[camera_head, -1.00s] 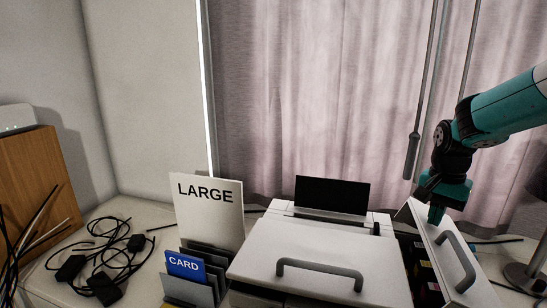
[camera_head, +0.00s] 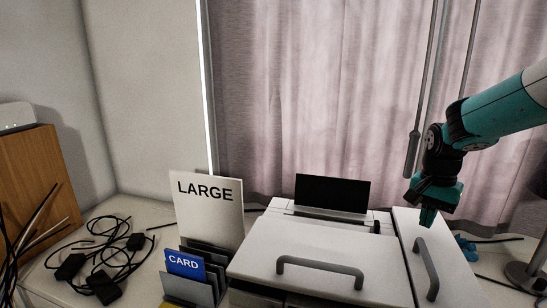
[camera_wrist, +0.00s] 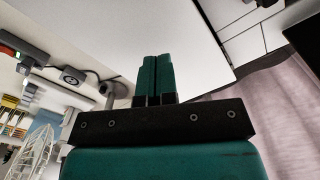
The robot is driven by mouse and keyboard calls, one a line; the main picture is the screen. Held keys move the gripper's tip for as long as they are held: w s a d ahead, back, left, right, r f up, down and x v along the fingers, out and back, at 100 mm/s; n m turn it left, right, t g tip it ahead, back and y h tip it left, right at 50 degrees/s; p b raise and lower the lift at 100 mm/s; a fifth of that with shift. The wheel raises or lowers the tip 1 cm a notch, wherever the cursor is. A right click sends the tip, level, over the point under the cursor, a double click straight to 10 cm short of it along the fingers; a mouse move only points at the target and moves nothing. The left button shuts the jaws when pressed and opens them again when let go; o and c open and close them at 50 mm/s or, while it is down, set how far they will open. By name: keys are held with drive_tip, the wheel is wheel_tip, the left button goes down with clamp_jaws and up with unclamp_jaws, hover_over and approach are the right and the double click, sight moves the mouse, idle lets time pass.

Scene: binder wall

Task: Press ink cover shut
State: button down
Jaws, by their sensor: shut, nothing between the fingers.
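The ink cover (camera_head: 428,262) is the white panel with a grey handle on the right side of the white printer (camera_head: 310,240). In the head view it lies flat, level with the printer's top, and the ink cartridges are hidden. My gripper (camera_head: 428,217) is shut and empty, pointing down at the cover's back part. Its tips look at or just above the surface; I cannot tell if they touch. In the wrist view the closed fingers (camera_wrist: 154,78) stand in front of a broad white surface, probably the cover.
A stand with a "LARGE" sheet (camera_head: 208,215) and a blue "CARD" (camera_head: 185,264) is left of the printer. Tangled black cables (camera_head: 102,262) lie further left. A lamp base (camera_head: 526,277) stands at the right. A curtain (camera_head: 310,100) hangs behind.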

wheel_tip(320, 180, up, 6)
drive_tip(key=p, duration=0.5)
idle(0.5)
